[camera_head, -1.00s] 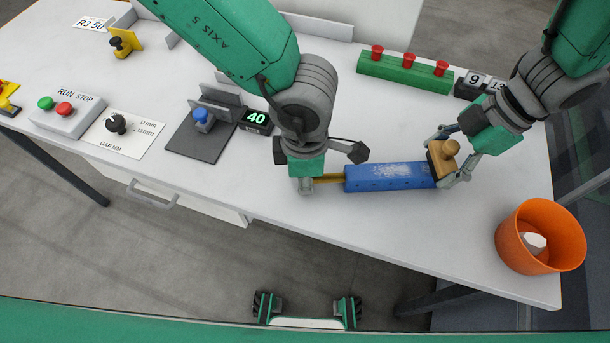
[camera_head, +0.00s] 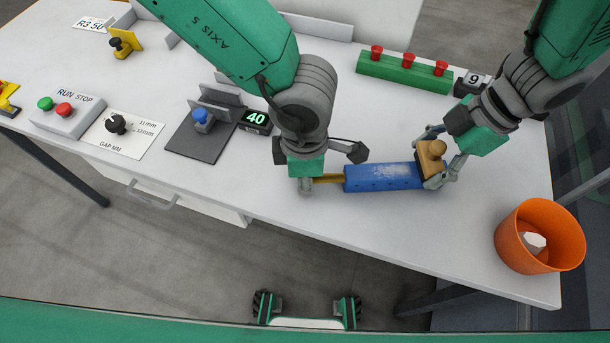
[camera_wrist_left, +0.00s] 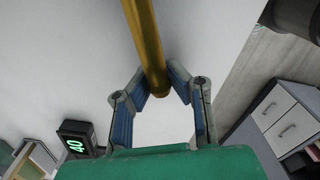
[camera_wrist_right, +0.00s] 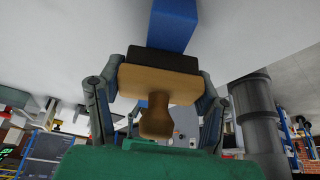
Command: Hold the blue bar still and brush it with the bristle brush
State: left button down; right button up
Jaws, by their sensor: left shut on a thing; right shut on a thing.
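The blue bar (camera_head: 383,178) lies level near the table's front edge, with pale dusty patches on its top. A yellow-brown handle (camera_head: 328,179) sticks out of its left end. My left gripper (camera_head: 306,186) is shut on this handle, which also shows between the fingers in the left wrist view (camera_wrist_left: 148,60). My right gripper (camera_head: 433,163) is shut on the wooden brush (camera_head: 431,152). The brush sits on the bar's right end. In the right wrist view the brush's wooden block (camera_wrist_right: 160,83) is between the fingers, its dark bristles against the blue bar (camera_wrist_right: 173,25).
An orange bucket (camera_head: 510,240) with something white inside stands at the right front. A green block (camera_head: 400,72) with red knobs and a number sign (camera_head: 474,79) lie behind. A dark plate fixture (camera_head: 200,142) and a 40 display (camera_head: 256,118) stand left.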

aim_at(388, 172)
pick_arm(q)
jog(key=shift+d+r, duration=0.1)
jog(key=shift+d, duration=0.05)
pick_arm(e)
jog(key=shift+o, duration=0.2)
jog(key=shift+s+a+r, duration=0.1)
jog(key=shift+s+a, duration=0.05)
jog(key=shift+a, duration=0.5)
jog(key=shift+s+a+r, duration=0.1)
jog(key=shift+a, duration=0.55)
jog(key=shift+s+a+r, duration=0.1)
jog(key=shift+s+a, duration=0.05)
jog(key=shift+a, duration=1.45)
jog(key=shift+s+a+r, duration=0.1)
jog(key=shift+a, duration=1.45)
jog(key=shift+c, duration=0.2)
jog(key=shift+w+d+f, duration=0.15)
jog(key=shift+d, duration=0.95)
jog(key=shift+d+f, duration=0.2)
jog(key=shift+d, duration=0.45)
jog(key=shift+w+d+f, duration=0.1)
jog(key=shift+w+d, duration=0.1)
jog(key=shift+d, duration=1.3)
jog(key=shift+w+d, duration=0.15)
jog(key=shift+d, duration=1.4)
jog(key=shift+w+d+f, duration=0.1)
jog(key=shift+w+d, duration=0.1)
jog(key=shift+d, duration=1.3)
jog(key=shift+r, duration=0.15)
